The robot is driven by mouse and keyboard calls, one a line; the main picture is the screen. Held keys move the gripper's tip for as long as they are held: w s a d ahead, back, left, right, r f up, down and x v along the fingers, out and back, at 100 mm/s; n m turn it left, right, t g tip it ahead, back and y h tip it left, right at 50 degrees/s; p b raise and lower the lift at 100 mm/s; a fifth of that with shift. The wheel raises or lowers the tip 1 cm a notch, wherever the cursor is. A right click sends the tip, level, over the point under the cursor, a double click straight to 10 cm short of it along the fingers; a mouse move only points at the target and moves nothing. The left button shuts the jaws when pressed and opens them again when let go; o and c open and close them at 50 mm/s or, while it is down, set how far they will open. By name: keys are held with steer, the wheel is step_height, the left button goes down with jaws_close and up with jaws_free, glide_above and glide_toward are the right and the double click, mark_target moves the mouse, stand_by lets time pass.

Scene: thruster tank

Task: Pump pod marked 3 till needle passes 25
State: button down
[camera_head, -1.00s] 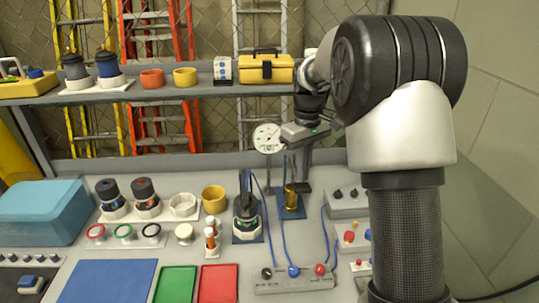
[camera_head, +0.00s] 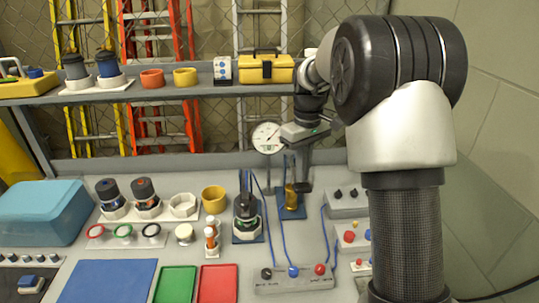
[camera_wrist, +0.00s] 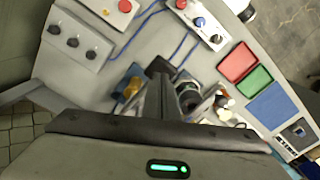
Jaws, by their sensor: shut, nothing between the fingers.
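A pod (camera_head: 246,215), dark with a pale hex collar, stands on a blue plate at the bench middle; I cannot read its mark. To its right a brass pump (camera_head: 291,198) stands on another blue plate, with a dark lever end (camera_head: 305,188) at its right. The round white gauge (camera_head: 267,137) stands behind; its needle points to the upper right, but the numbers are too small to read. My gripper (camera_head: 304,178) is shut and empty, pointing down at the lever end; contact is unclear. The wrist view shows the brass pump (camera_wrist: 131,88) beside my fingers (camera_wrist: 160,82).
A control strip (camera_head: 293,279) with coloured knobs lies in front, joined by blue hoses. Grey switch boxes (camera_head: 346,204) stand at right. Other pods (camera_head: 146,194), a yellow cup (camera_head: 213,199) and a blue case (camera_head: 42,212) are at left. A shelf (camera_head: 210,90) runs behind.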

step_height(320, 180, down, 13)
steer(key=b, duration=0.7)
step_height(320, 180, up, 14)
steer(key=p, duration=1)
steer(key=shift+f, duration=0.25)
step_height(320, 180, down, 13)
steer(key=b, duration=0.8)
step_height(320, 180, up, 13)
steer(key=p, duration=1)
